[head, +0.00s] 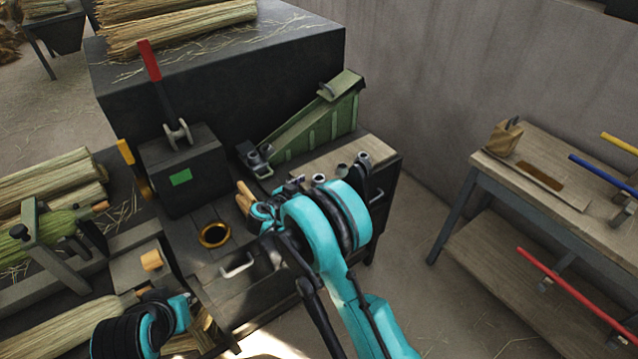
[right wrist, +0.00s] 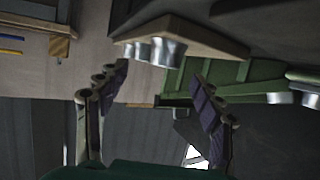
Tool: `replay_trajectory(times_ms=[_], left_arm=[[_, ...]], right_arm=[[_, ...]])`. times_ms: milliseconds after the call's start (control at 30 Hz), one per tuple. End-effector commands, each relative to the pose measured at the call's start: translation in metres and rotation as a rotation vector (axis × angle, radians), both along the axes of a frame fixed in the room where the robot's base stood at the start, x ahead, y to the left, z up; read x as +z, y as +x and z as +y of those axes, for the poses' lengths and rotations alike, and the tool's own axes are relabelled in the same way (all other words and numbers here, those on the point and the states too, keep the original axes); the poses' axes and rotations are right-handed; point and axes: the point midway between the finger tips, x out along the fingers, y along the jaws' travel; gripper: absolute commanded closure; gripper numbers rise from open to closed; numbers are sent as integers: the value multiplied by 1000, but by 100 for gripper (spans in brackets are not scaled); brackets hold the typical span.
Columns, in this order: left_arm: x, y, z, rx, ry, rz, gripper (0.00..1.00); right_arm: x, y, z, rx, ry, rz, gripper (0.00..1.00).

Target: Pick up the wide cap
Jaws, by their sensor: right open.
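Several small metallic caps stand on a light wooden board (head: 350,152). One cap (head: 364,158) is at the board's right, and another cap (head: 342,170) is nearer my right arm. In the right wrist view, metallic caps (right wrist: 166,52) show beyond the fingertips on the board's edge (right wrist: 205,38). I cannot tell for sure which is the wide cap. My right gripper (right wrist: 160,78) is open and empty, with its fingers spread apart below the caps in that view. In the head view my right arm hides part of the board. My left gripper (head: 192,302) is low at the left, its fingers unclear.
A green sloped chute (head: 312,125) stands behind the board. A dark box with a red-handled lever (head: 150,62) and a gold ring (head: 214,234) are to the left. A separate wooden table (head: 545,205) is at the right, with open floor between.

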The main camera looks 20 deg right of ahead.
Motion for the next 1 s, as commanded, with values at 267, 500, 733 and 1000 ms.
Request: replay_trajectory(times_ms=[267,500,733,1000], left_arm=[[-16,0,0,0,0,0,100],[-28,0,0,0,0,0,100],[-26,0,0,0,0,0,100],[-27,0,0,0,0,0,100]], right_arm=[[-12,22,-18,-2,0,3,34],[-21,44,-38,0,2,3,34],[-19,44,-38,2,1,3,44],[-20,44,-38,1,1,3,73]])
